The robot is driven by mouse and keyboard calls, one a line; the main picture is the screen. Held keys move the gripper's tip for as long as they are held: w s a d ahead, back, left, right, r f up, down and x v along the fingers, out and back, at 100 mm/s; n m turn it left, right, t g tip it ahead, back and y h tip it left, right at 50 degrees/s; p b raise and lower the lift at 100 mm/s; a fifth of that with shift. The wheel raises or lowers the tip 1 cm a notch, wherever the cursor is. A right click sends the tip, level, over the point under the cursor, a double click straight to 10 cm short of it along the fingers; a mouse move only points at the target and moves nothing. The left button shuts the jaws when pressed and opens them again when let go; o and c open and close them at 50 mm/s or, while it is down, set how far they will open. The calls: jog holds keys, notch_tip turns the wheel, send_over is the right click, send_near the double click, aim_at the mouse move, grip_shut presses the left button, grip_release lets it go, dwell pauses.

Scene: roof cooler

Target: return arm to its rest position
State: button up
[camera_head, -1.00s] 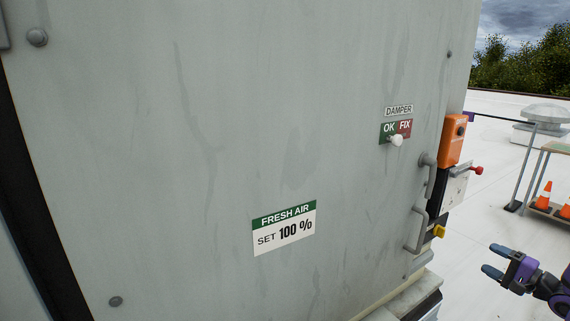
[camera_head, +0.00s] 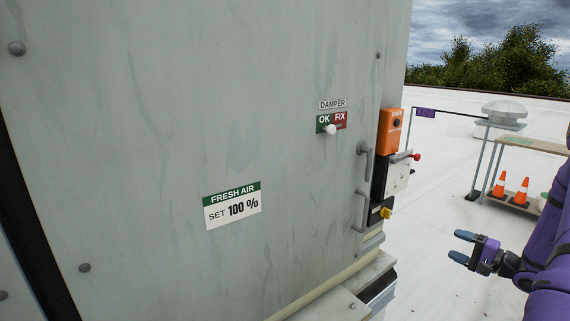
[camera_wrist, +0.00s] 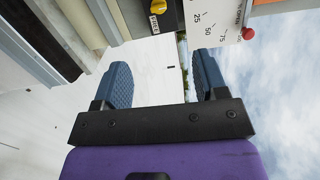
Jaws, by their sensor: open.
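My gripper (camera_head: 460,246) is at the lower right of the head view, to the right of the grey cooler cabinet (camera_head: 190,110) and apart from it. Its two blue fingers are open, with nothing between them. My purple arm runs from it to the right edge. In the wrist view my gripper (camera_wrist: 162,85) shows both fingers spread, with white roof behind the gap.
A table (camera_head: 530,145) with traffic cones (camera_head: 499,185) stands behind my arm. White roof lies between.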

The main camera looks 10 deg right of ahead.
jog(key=s+a+r+n+g+y, duration=0.1)
jog(key=a+r+n+g, duration=0.4)
jog(key=a+r, duration=0.55)
jog(key=a+r+n+g+y, duration=0.25)
jog(key=a+r+g, duration=0.5)
jog(key=a, duration=0.65)
jog(key=s+a+r+n+h, duration=0.2)
jog(key=s+a+r+h, duration=0.1)
jog(key=s, duration=0.3)
jog(key=s+a+r+n+t+h, duration=0.1)
jog(key=s+a+r+h, duration=0.3)
jog(key=s, duration=0.3)
jog(key=s+a+r+n+t+h, duration=0.1)
jog(key=s+a+r+n+h, duration=0.1)
jog(key=s+a+r+h, duration=0.2)
jog(key=shift+s+a+r+n, duration=0.3)
jog(key=shift+s+r, duration=0.35)
jog(key=shift+s, duration=0.7)
jog(key=shift+d+h, duration=0.15)
jog(key=shift+h, duration=0.1)
